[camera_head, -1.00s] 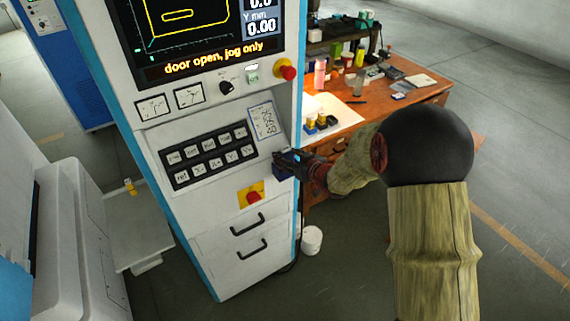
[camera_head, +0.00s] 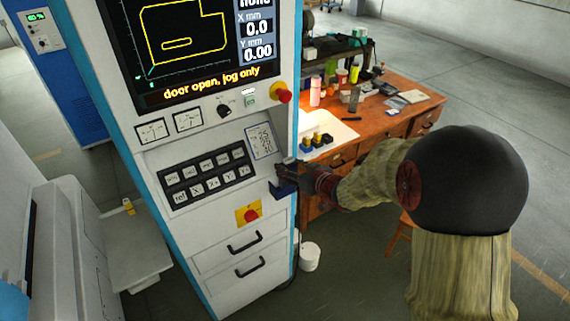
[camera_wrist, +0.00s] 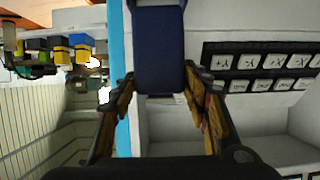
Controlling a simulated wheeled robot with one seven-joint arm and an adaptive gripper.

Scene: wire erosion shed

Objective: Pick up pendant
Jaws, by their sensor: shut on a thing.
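The pendant (camera_wrist: 159,45) is a dark blue block between my fingers in the wrist view, its upper end cut off by the picture edge. In the head view a small dark blue part of it (camera_head: 284,190) shows at the front of the machine cabinet, below the key panel's right end. My gripper (camera_wrist: 160,82) is shut on the pendant, one finger on each side. It also shows in the head view (camera_head: 298,172), reaching in from the right. I cannot tell whether the pendant still touches the cabinet.
The machine cabinet (camera_head: 213,225) has a key panel (camera_head: 206,175), a red stop button (camera_head: 283,96) and a red knob on yellow (camera_head: 249,214). Behind my arm stands a wooden workbench (camera_head: 384,122) with bottles and tools. A white bucket (camera_head: 310,257) is on the floor. Open floor lies at right.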

